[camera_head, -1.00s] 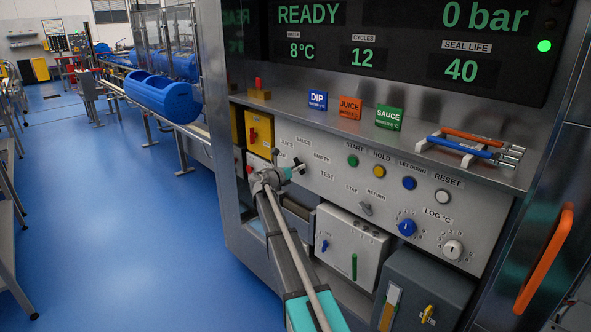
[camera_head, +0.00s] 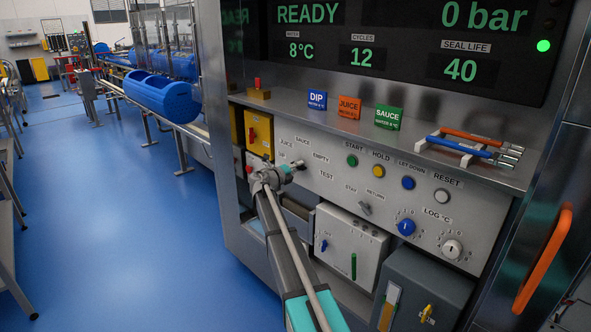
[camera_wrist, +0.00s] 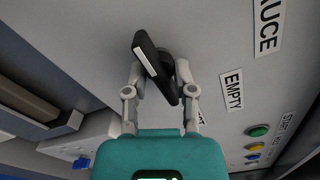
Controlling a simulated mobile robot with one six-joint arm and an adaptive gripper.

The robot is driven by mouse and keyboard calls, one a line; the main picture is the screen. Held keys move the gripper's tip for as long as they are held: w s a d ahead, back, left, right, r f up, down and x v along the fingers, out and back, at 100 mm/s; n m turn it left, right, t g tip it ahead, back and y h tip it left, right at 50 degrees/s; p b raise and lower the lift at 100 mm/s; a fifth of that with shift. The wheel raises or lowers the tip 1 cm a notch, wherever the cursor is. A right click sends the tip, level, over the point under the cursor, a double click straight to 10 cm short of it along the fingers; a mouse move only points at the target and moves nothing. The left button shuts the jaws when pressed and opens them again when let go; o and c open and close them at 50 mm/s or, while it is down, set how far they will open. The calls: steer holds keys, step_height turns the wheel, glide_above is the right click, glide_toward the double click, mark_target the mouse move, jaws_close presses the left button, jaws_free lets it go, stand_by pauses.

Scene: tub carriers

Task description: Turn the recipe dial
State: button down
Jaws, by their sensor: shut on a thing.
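The recipe dial (camera_wrist: 145,52) is a black bar-shaped knob with a white stripe along one end, in the wrist view. My gripper (camera_wrist: 160,72) is shut on it, one finger on each side. The striped end points to the upper left of that view, away from the EMPTY label (camera_wrist: 232,91) and SAUCE label (camera_wrist: 267,24). In the head view my gripper (camera_head: 287,170) is at the left of the grey control panel (camera_head: 320,205), below JUICE and SAUCE and left of EMPTY. There the dial is mostly hidden by my gripper.
The green start button (camera_head: 352,160), yellow hold button (camera_head: 379,171) and blue dial (camera_head: 406,227) are to the right on the panel. A steel shelf (camera_head: 330,122) juts out above. A white box (camera_head: 347,245) and a grey box (camera_head: 415,285) are below. Blue floor is clear at left.

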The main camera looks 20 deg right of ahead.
steer(key=shift+s+d, duration=0.15)
steer(key=shift+s, duration=0.05)
stand_by(0.3)
steer(key=c, duration=0.6)
jaws_free()
steer(key=shift+c, duration=0.2)
steer(key=shift+o, duration=1)
steer(key=shift+w, duration=0.1)
steer(key=v, duration=1.2)
